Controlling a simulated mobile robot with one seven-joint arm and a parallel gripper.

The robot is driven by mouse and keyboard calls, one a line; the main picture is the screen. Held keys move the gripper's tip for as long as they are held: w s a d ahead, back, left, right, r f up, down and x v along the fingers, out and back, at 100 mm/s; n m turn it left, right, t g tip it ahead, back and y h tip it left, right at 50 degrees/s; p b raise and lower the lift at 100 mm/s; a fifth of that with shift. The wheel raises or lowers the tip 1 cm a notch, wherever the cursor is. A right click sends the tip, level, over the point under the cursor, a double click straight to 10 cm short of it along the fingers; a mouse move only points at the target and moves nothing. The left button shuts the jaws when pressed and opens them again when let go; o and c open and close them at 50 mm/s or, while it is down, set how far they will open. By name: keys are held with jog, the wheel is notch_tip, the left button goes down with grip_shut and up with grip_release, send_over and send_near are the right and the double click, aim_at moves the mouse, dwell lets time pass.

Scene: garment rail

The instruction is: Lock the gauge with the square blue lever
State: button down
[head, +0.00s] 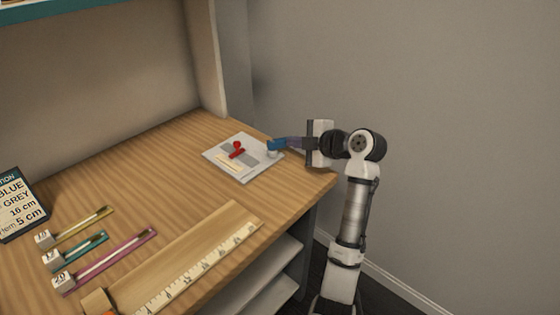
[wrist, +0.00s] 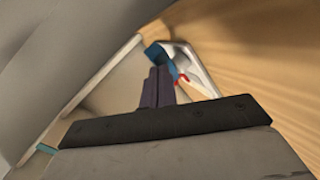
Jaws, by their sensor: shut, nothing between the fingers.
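The square blue lever (head: 276,144) stands at the right end of the pale gauge plate (head: 229,172), on a small whitish base. A red lever (head: 237,150) lies on the same plate to its left. My gripper (head: 284,143) is shut and empty, its purple-grey fingers reaching left to the blue lever. The fingertips look to be at or against it; I cannot tell if they touch. In the wrist view the blue lever (wrist: 156,54) is just beyond the closed fingertips (wrist: 157,72), with part of the red lever (wrist: 181,79) to the right.
A long wooden board with a ruler scale (head: 205,262) lies along the front of the desk (head: 150,165). Yellow, teal and magenta gauges (head: 103,260) lie at left, near a dark sign (head: 17,205). The shelf's side panel (head: 207,60) rises behind the plate.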

jog(key=shift+w, duration=0.1)
jog(key=shift+a, duration=0.2)
jog(key=shift+s+a, duration=0.25)
jog(key=shift+a, duration=0.35)
jog(key=shift+r, duration=0.1)
